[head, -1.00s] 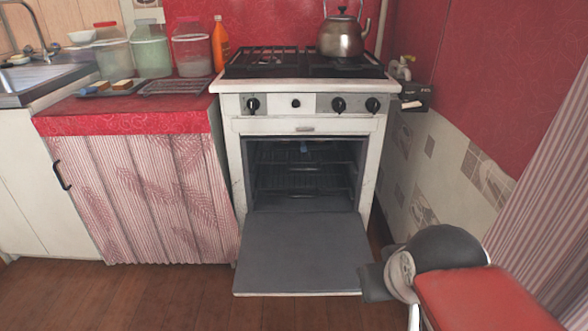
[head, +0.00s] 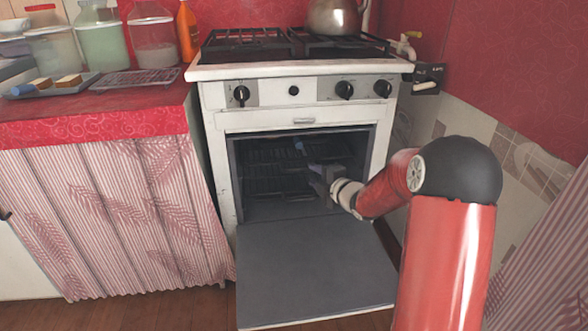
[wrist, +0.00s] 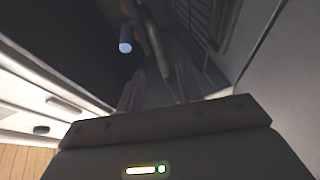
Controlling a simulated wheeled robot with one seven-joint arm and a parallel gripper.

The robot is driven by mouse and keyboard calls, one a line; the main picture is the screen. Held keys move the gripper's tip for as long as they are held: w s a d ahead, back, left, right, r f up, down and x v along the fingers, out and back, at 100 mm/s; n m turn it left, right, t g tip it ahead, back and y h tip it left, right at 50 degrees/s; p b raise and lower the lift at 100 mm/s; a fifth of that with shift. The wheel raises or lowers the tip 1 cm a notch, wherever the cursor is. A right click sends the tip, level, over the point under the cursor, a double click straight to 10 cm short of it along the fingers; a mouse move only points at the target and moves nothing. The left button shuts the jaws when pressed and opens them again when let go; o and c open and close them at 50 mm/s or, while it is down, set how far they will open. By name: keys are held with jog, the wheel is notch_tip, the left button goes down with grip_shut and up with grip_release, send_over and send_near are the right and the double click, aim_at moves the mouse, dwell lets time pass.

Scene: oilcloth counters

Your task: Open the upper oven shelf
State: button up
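The oven (head: 222,165) has its door (head: 310,265) folded down flat in front. Inside, the upper shelf (head: 265,157) is a dark wire rack that looks pushed in. A lower rack (head: 265,187) sits beneath it. My gripper (head: 318,180) is at the oven mouth, toward the right side, above the door. Contact with a rack is not visible.
A small blue-tipped cylinder (head: 299,146) is inside the oven, near the top; it also shows in the wrist view (wrist: 125,46). A kettle (head: 335,16) stands on the stove top. A curtained counter (head: 90,125) adjoins at left, and a tiled wall (head: 490,155) is close at right.

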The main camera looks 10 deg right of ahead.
aim_at(303, 170)
jog(key=x, duration=0.8)
jog(key=shift+a, duration=0.1)
grip_shut()
